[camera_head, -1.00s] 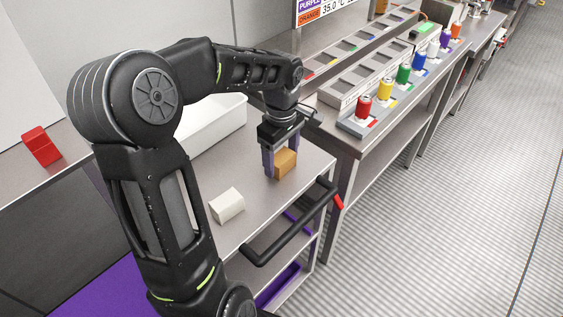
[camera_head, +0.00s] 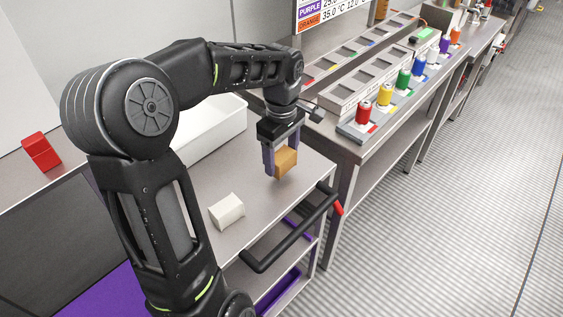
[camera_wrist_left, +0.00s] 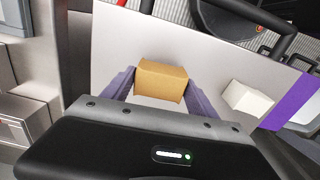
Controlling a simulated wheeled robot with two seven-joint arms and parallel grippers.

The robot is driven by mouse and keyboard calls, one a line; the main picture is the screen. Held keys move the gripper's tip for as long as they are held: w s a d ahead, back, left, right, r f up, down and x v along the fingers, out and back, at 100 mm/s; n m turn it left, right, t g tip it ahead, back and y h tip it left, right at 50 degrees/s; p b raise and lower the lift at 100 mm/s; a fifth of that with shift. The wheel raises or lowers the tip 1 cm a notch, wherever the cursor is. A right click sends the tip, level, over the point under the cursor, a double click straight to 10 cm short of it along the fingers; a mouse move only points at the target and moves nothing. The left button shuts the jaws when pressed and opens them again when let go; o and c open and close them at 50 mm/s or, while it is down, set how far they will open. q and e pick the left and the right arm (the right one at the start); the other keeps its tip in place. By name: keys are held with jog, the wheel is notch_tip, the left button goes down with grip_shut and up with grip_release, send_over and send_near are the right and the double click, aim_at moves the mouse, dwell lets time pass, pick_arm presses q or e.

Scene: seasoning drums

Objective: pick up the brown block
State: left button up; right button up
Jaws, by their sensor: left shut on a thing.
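The brown block (camera_head: 286,161) is between the fingers of my left gripper (camera_head: 277,163) above the metal cart top. The block (camera_wrist_left: 162,81) also shows in the left wrist view, with the two purple fingers of my left gripper (camera_wrist_left: 160,92) on either side of it. The gripper is shut on the block, and its jaws point down. Part of the block is hidden by a finger in the head view. My right gripper is not in view.
A white block (camera_head: 226,211) lies on the cart top (camera_head: 255,205) nearby. A white bin (camera_head: 208,133) stands behind. A black handle (camera_head: 292,232) runs along the cart's edge. A red block (camera_head: 41,151) is at far left. Several coloured drums, including a red one (camera_head: 363,113), line the right bench.

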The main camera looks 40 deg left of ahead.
aim_at(282, 155)
pick_arm(q)
notch_tip(282, 155, up, 8)
jog(key=shift+f, duration=0.25)
dwell(0.5)
